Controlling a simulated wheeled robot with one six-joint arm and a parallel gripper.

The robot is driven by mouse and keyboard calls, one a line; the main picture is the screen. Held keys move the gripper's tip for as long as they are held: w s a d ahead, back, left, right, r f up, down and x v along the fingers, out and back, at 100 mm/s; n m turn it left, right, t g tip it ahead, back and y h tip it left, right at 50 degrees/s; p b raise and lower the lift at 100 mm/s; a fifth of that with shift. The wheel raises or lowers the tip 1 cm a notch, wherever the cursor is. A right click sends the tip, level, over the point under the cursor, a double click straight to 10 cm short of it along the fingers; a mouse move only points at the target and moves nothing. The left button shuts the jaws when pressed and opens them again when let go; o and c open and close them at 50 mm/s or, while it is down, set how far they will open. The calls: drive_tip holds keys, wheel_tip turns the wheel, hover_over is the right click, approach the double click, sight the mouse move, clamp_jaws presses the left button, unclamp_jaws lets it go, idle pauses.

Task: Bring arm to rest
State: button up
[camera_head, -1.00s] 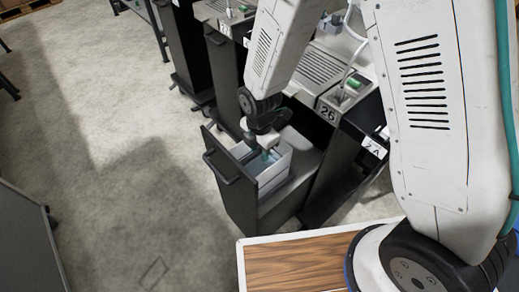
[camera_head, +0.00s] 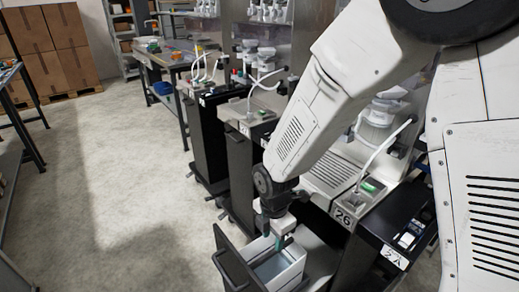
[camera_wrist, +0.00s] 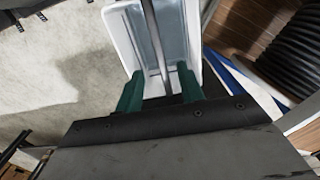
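My gripper (camera_head: 273,234) points down over the white bin (camera_head: 290,272) in the head view, at the bin's far end. Its two green fingers stand apart. In the wrist view my gripper (camera_wrist: 160,88) shows the same gap between the fingers, and the white bin (camera_wrist: 192,30) lies beyond them. A thin grey bar in the bin lines up with the gap; I cannot tell whether the fingers touch it. My arm is stretched forward and down from the upper right.
The bin sits in a pulled-out dark drawer (camera_head: 232,262) with a bar handle. Dispenser station 26 (camera_head: 344,218) stands close to the right of my gripper, with more stations behind. Cardboard boxes (camera_head: 70,38) are stacked at the back left. The floor (camera_head: 120,190) to the left is clear.

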drive_tip(key=s+d+r+m, duration=0.9)
drive_tip(key=d+r+m, duration=0.1)
drive_tip(key=r+m, duration=0.2)
drive_tip(key=s+d+r+m+t, duration=0.1)
drive_tip(key=s+d+r+m, duration=0.9)
drive_tip(key=r+m, duration=0.2)
drive_tip(key=shift+s+d+r+m, duration=0.3)
drive_tip(key=shift+d+r+m, duration=0.1)
drive_tip(key=shift+r, duration=0.6)
drive_tip(key=shift+c, duration=0.4)
